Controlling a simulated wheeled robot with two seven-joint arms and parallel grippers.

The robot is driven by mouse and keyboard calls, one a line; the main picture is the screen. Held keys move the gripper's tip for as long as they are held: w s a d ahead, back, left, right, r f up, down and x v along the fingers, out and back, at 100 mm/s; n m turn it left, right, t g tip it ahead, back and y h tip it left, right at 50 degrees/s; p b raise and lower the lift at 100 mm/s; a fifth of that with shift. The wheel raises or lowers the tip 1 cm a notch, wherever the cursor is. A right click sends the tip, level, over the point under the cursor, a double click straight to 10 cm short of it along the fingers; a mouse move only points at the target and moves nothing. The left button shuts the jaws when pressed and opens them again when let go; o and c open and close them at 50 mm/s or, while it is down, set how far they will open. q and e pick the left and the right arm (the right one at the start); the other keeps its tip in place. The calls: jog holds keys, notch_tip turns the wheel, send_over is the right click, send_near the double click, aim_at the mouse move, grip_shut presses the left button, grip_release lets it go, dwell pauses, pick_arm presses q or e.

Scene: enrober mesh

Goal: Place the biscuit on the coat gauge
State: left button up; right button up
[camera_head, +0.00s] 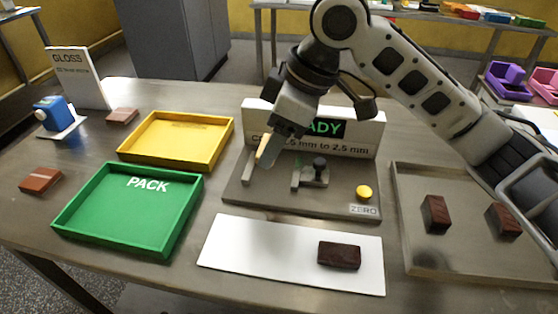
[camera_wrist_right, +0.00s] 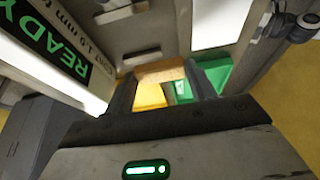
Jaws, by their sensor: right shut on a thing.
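My right gripper (camera_head: 270,150) is shut on a tan biscuit (camera_head: 262,151). The biscuit also shows between the fingers in the right wrist view (camera_wrist_right: 160,72). The gripper points down over the left part of the coat gauge (camera_head: 330,205), a grey plate with a small dark-knobbed fixture, a yellow button marked ZERO and a READY display behind. I cannot tell whether the biscuit touches the gauge. My left gripper is not in view.
A dark brown bar (camera_head: 340,255) lies on a white mat (camera_head: 235,255) in front. A grey tray (camera_head: 450,265) at right holds two more bars. A green PACK tray (camera_head: 100,235) and a yellow tray (camera_head: 160,150) stand left. A GLOSS sign (camera_head: 75,75) stands behind.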

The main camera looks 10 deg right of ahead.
send_over(272, 173)
jog(key=s+d, duration=0.1)
notch_tip(272, 173, down, 4)
jog(key=shift+f, duration=0.25)
jog(key=shift+w+d+f, duration=0.1)
jog(key=shift+f, duration=0.8)
jog(key=shift+w+d+f, duration=0.1)
jog(key=shift+f, duration=0.75)
jog(key=o, duration=0.8)
jog(key=shift+f, duration=0.1)
jog(key=shift+c, duration=0.2)
jog(key=v, duration=1.2)
jog(key=shift+p, duration=0.3)
jog(key=shift+a, duration=0.1)
